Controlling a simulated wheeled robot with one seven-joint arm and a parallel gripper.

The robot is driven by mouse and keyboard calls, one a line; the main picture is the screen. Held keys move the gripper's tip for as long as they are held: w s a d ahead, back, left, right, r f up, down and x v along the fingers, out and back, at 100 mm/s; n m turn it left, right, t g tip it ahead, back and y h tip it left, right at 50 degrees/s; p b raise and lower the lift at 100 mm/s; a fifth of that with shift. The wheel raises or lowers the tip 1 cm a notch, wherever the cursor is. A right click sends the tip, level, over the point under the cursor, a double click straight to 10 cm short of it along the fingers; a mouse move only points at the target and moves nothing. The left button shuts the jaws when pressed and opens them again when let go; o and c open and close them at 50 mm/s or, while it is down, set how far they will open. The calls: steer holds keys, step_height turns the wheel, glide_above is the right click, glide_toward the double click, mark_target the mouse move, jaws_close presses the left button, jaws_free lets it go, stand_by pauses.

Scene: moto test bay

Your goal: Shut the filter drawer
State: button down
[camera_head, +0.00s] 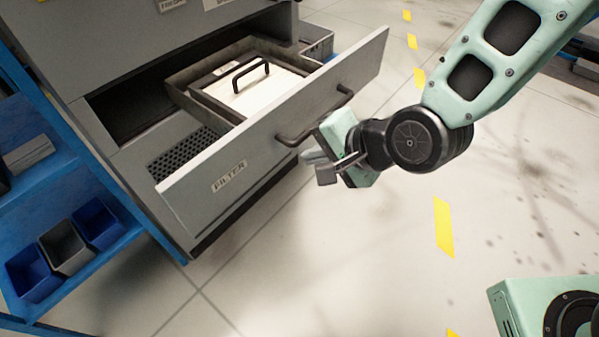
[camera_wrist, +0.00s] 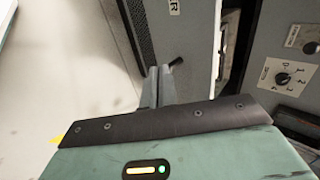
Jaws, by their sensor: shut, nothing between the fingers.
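The filter drawer (camera_head: 262,128) is pulled out of a grey cabinet, with a "FILTER" label on its front. A tray with a white lidded filter box (camera_head: 256,88) and a black handle shows inside it. The drawer's dark bar handle (camera_head: 312,118) is on the front panel. My gripper (camera_head: 316,165) is shut and empty in front of the panel, close to the handle. In the wrist view the shut fingers (camera_wrist: 159,84) point toward the drawer front (camera_wrist: 185,45), and a piece of the handle (camera_wrist: 176,62) shows beside the tips. I cannot tell whether they touch.
The grey cabinet (camera_head: 75,40) stands behind the drawer. A blue shelf rack (camera_head: 100,270) with small blue and grey bins (camera_head: 65,245) stands at the left. The floor (camera_head: 370,260) with yellow dashes is open in front and right. A panel with knobs (camera_wrist: 283,78) shows in the wrist view.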

glide_toward(262, 153)
step_height(262, 153, down, 4)
steer(key=w+a, duration=0.1)
steer(key=a, duration=0.1)
steer(key=shift+w+a+f+p, duration=0.2)
steer(key=shift+w+a+p, duration=0.4)
steer(key=shift+w, duration=0.15)
steer(key=shift+a, duration=0.1)
